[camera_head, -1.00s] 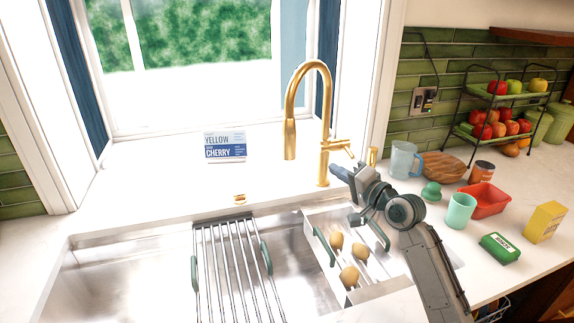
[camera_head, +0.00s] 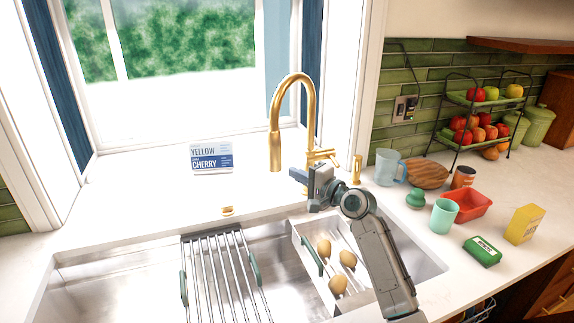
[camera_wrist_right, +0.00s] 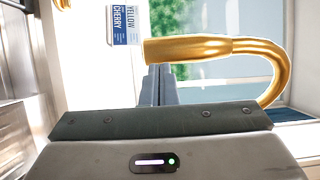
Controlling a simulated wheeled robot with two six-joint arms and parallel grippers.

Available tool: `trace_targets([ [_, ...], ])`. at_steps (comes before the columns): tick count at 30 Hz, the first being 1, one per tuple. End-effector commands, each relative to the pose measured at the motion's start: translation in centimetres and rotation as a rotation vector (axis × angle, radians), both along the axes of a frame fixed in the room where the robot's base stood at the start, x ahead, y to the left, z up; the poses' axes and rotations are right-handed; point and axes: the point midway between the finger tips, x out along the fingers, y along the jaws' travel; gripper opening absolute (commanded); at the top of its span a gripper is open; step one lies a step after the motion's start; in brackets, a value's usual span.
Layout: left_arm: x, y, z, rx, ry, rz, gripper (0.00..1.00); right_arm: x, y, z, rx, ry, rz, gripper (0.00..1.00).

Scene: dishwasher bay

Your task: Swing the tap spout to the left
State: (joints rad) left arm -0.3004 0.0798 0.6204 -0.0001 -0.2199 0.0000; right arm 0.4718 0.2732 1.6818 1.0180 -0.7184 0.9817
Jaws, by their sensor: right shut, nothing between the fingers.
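The gold tap (camera_head: 311,105) stands behind the sink. Its arched spout points left and toward the sink, with the spout head (camera_head: 275,152) hanging down at the arch's left end. Its side lever (camera_head: 325,154) points right. My right gripper (camera_head: 296,176) is shut and empty, in front of the lower tap body and partly hiding it; its tips lie just left of the body and below the spout head. In the right wrist view, the spout (camera_wrist_right: 200,48) crosses just beyond the shut fingers (camera_wrist_right: 155,85); I cannot tell whether they touch. My left gripper is out of view.
A sign (camera_head: 211,157) reading yellow and cherry stands on the sill left of the tap. A drying rack (camera_head: 215,270) and a caddy (camera_head: 318,280) with several potato-like items sit over the sink. A jug (camera_head: 388,168) and other items stand right.

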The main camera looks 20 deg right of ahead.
Motion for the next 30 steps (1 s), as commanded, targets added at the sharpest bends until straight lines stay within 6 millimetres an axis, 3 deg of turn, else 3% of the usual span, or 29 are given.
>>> trace_targets([
  [3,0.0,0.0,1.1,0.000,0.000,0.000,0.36,1.8,1.0,0.3,0.003,0.001,0.000,0.00],
  [9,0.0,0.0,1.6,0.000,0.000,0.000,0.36,3.3,1.7,0.1,0.001,0.000,0.000,0.00],
  [21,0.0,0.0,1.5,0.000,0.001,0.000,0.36,3.5,1.9,0.0,-0.001,0.000,-0.001,0.00],
  [30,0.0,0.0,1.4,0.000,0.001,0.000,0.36,4.8,3.3,0.0,-0.001,0.000,-0.001,0.00],
])
